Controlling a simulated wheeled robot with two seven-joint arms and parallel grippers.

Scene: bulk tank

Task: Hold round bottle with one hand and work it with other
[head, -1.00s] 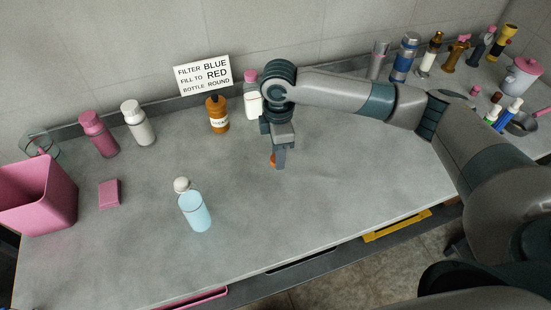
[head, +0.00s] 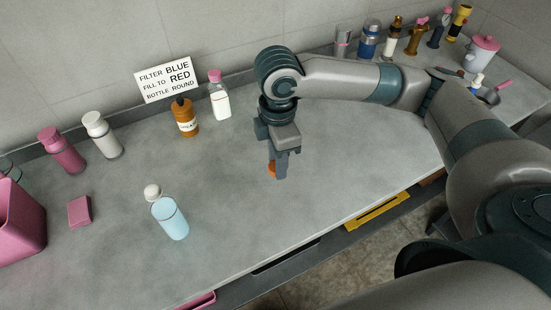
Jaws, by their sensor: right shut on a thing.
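A light-blue round-bodied bottle (head: 169,217) with a white cap stands upright on the grey counter, left of centre. It is apart from any gripper. My right gripper (head: 279,174) points down above the counter, to the right of this bottle. It is shut on a small orange thing (head: 271,169), mostly hidden by the fingers. A white bottle (head: 220,105) with a pink cap and an amber bottle (head: 187,123) with a dark top stand at the back. Pink (head: 64,153) and white (head: 104,139) bottles stand at the back left. My left gripper is out of view.
A sign (head: 168,80) leans at the back wall. A pink bin (head: 18,222) and pink block (head: 79,210) are at left. Several bottles, including a blue one (head: 368,40), and a pink-lidded pot (head: 482,57) stand at far right. The middle counter is clear.

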